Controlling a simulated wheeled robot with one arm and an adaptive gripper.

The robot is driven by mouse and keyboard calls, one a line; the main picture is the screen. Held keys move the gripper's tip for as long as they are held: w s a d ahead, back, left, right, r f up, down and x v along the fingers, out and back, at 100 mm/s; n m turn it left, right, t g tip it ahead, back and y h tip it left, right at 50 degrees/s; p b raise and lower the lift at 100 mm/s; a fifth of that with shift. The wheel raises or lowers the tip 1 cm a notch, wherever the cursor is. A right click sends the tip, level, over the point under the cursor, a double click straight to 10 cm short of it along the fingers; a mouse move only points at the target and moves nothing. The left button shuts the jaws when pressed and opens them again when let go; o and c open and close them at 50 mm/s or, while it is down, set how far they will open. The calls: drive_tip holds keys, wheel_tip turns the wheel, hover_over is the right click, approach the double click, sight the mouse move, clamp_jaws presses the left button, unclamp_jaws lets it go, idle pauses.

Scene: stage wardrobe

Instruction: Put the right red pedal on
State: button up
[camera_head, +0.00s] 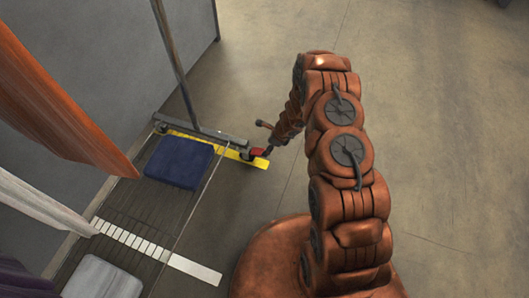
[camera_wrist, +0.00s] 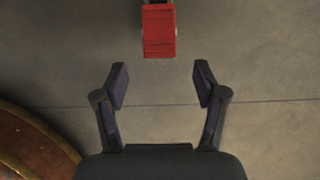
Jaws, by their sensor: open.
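A red pedal (camera_head: 257,151) sits at the right end of the grey metal base bar of a clothes rail, by the yellow floor strip. My gripper (camera_wrist: 160,82) is open and empty. Its two fingertips point at the pedal, which lies just beyond them, centred between them and not touched. In the head view my gripper (camera_head: 268,130) is small and partly hidden by my arm, close to the pedal.
The rail's base bar (camera_head: 205,132) and upright post (camera_head: 172,52) stand by the grey wall. A dark blue folded item (camera_head: 179,162) lies on a slatted rack, with a pale one (camera_head: 102,279) nearer. Hanging cloths (camera_head: 62,105) fill the left. The floor (camera_head: 450,130) right of my arm is clear.

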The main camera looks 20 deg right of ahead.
sight(258, 151)
drive_tip(key=b+x, duration=0.1)
drive_tip(key=x, duration=0.5)
drive_tip(key=shift+s, duration=0.1)
drive_tip(key=c, duration=1.1)
